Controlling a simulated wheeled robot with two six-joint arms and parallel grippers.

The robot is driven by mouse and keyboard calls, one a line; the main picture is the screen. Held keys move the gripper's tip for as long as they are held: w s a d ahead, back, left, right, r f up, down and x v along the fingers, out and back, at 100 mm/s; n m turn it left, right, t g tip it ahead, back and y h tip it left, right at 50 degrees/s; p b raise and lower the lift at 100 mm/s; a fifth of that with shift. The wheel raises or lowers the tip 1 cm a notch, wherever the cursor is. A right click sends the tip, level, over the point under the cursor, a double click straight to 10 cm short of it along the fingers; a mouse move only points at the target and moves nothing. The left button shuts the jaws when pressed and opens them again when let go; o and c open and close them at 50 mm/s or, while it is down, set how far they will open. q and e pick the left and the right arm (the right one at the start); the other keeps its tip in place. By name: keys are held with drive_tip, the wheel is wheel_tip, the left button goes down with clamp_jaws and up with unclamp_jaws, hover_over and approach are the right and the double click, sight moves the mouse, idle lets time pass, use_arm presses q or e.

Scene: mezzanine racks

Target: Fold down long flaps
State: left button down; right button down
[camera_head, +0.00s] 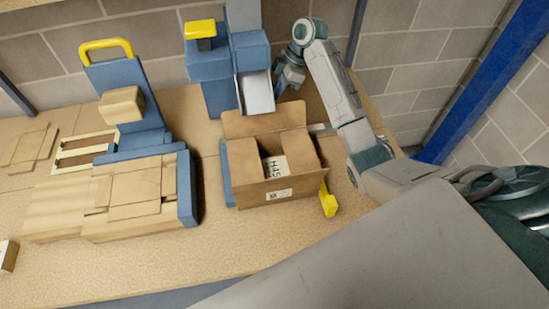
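An open brown cardboard box (278,192) sits on the tan worktop. Its far long flap (262,122) stands up. The side flaps (303,152) appear tipped inward, leaving a gap in the middle. In the gap a white printed item (277,167) shows. I cannot tell the near long flap from the near wall, which bears a small white label. My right gripper (287,84) is behind the box, beside the metal chute, apart from the flaps. Its fingers are small and dark, so I cannot tell whether it is open. My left gripper is not in view.
Blue machine with a metal chute (258,92) stands behind the box. Blue stand with a yellow handle (104,45) and flat cardboard pieces (130,190) is at left. A yellow piece (327,200) sits at the box's right corner. The worktop's front is mostly clear.

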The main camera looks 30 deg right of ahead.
sight(283, 138)
idle(0.5)
wheel_tip(283, 138, down, 3)
drive_tip(key=shift+f+b, duration=0.2)
drive_tip(key=shift+b, duration=0.35)
idle(0.4)
drive_tip(key=shift+s+a+p, duration=0.25)
drive_tip(key=shift+s+p, duration=0.1)
drive_tip(key=shift+s, duration=0.45)
drive_tip(key=shift+s+a+p, duration=0.2)
drive_tip(key=shift+s+p, duration=0.15)
drive_tip(key=shift+s, duration=0.45)
drive_tip(key=shift+s+a+p, duration=0.25)
drive_tip(key=shift+s+p, duration=0.1)
drive_tip(key=shift+s, duration=0.45)
drive_tip(key=shift+s+a, duration=0.25)
drive_tip(key=shift+s, duration=0.75)
drive_tip(key=shift+s+a, duration=0.25)
drive_tip(key=shift+s, duration=0.75)
wheel_tip(283, 138, up, 7)
